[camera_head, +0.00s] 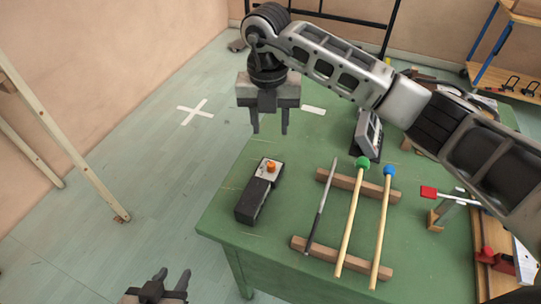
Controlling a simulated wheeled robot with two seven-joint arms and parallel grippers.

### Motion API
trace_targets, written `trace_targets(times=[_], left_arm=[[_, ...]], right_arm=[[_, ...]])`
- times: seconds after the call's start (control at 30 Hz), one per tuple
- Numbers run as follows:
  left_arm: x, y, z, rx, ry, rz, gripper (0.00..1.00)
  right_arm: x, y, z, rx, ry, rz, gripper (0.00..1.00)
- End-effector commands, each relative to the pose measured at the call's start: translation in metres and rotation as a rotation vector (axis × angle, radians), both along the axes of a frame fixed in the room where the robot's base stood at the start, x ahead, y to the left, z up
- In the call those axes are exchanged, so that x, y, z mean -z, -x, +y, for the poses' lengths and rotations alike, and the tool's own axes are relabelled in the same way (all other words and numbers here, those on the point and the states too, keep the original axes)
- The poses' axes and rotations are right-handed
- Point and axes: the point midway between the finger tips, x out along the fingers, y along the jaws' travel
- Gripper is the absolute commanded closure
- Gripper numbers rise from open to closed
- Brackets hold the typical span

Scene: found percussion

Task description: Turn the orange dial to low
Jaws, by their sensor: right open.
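The orange dial (271,167) sits on the light top plate of a small black box (254,199), which stands at the left edge of the green table (291,150). The dial's setting is too small to read. My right gripper (270,131) points down, open and empty, above and beyond the box, apart from the dial. Its arm crosses in from the right. My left gripper (173,277) is at the bottom edge, low and left of the table, with its fingers apart and nothing seen between them.
Green-headed (362,163) and blue-headed (389,171) mallets and a dark stick (321,208) lie across two wooden bars. A tilted grey device (368,133) stands behind them, partly covered by my arm. A red-tipped piece (428,192) is at right.

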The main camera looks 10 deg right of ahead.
Motion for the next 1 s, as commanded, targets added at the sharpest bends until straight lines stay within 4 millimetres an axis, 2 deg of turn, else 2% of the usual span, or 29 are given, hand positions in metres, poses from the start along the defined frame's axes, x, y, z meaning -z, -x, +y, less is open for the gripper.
trace_targets(times=[0.3,0.5,0.7,1.0], left_arm=[[-0.005,0.002,0.001,-0.001,-0.001,0.002,0.64],[-0.004,0.001,0.002,-0.004,-0.004,0.005,0.64],[-0.004,-0.002,0.001,-0.008,-0.001,0.001,0.64],[-0.006,-0.003,0.001,-0.010,0.000,-0.004,0.64]], right_arm=[[0.070,0.002,-0.001,-0.002,-0.001,0.005,0.59],[0.104,0.002,-0.002,-0.002,-0.002,0.004,0.59],[0.120,0.001,-0.002,-0.003,-0.004,0.002,0.59],[0.122,0.001,-0.002,-0.004,-0.004,0.000,0.59]])
